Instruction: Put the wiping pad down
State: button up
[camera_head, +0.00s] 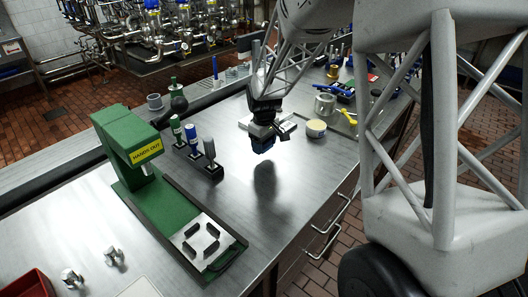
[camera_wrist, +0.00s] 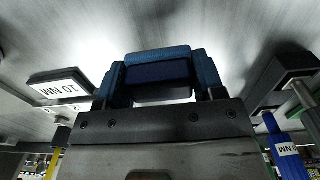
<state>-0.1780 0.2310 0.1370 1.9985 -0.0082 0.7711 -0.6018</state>
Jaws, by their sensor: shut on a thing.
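The wiping pad (camera_wrist: 158,68) is a dark blue block. In the wrist view it sits between the two fingers of my gripper (camera_wrist: 160,82), which is shut on it. In the head view my gripper (camera_head: 264,134) points down over the steel bench (camera_head: 300,172), with the blue pad (camera_head: 263,146) at its lower end. A dark shadow lies on the bench below it, and the pad appears to hang clear of the surface. The pad's underside is hidden.
A green press (camera_head: 127,150) marked HANDS OUT stands to the left. Torque drivers in black stands (camera_head: 208,164) stand between it and my gripper. A round tin (camera_head: 316,128) and a metal plate (camera_head: 286,131) lie behind. The bench in front of the gripper is bare.

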aim_at(264, 157)
dwell(0.3)
jog(key=shift+f, duration=1.8)
jog(key=shift+f, duration=0.1)
jog(key=shift+f, duration=0.2)
